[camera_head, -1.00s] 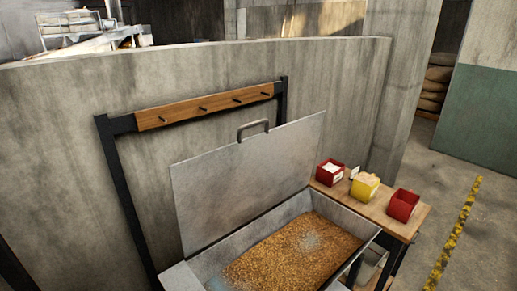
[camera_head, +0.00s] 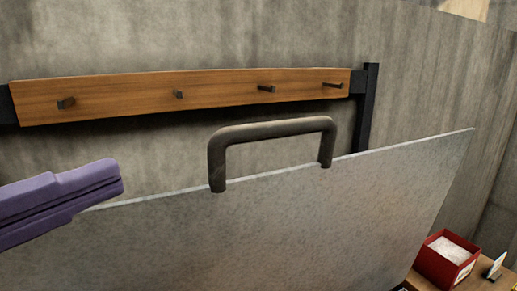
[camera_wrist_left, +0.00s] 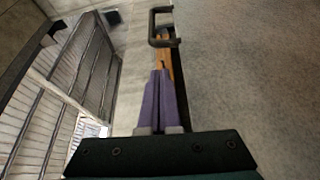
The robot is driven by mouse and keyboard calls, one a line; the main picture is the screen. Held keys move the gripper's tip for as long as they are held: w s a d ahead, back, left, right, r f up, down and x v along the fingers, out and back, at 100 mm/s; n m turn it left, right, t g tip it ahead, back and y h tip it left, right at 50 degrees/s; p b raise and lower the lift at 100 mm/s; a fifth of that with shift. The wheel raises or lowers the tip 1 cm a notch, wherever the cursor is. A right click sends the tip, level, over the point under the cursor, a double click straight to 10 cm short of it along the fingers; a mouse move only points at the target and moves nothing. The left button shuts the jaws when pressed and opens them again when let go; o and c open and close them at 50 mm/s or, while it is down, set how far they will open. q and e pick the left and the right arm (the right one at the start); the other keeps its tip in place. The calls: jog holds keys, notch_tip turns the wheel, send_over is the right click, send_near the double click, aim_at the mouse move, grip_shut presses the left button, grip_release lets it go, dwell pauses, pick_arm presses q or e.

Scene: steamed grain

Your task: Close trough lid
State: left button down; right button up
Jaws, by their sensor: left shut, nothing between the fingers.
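The trough lid (camera_head: 300,220) is a grey metal panel standing raised in the head view. A dark U-shaped handle (camera_head: 270,128) sits on its top edge. My left gripper (camera_head: 113,180), with purple fingers, is shut and empty. It is to the left of the handle, by the lid's top edge, apart from the handle. In the left wrist view the closed fingers (camera_wrist_left: 161,78) point toward the handle (camera_wrist_left: 153,28), with the lid's grey face (camera_wrist_left: 245,70) on the right. I cannot tell whether the fingers touch the lid. The trough and its grain are out of view.
A wooden rail (camera_head: 200,97) with several dark pegs hangs on a black frame (camera_head: 368,110) behind the lid, before a concrete wall (camera_head: 430,80). At lower right a red box (camera_head: 437,268) of white contents stands on a wooden table.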

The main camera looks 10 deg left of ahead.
aim_at(182, 190)
pick_arm(q)
jog(key=p+x, duration=0.2)
jog(key=x, duration=0.1)
jog(key=p+x, duration=0.3)
jog(key=x, duration=0.1)
jog(key=shift+w+d+r, duration=0.1)
jog(key=shift+d+r, duration=0.15)
jog(key=shift+d, duration=0.05)
jog(key=shift+w+d+f, duration=0.15)
jog(key=shift+w+d, duration=0.25)
jog(key=shift+w, duration=0.2)
pick_arm(e)
jog(key=shift+w+a+v, duration=0.1)
jog(key=shift+w+v, duration=0.1)
jog(key=shift+v, duration=1.2)
jog(key=shift+w+a+v, duration=0.15)
jog(key=shift+v, duration=1.25)
jog(key=shift+r, duration=0.1)
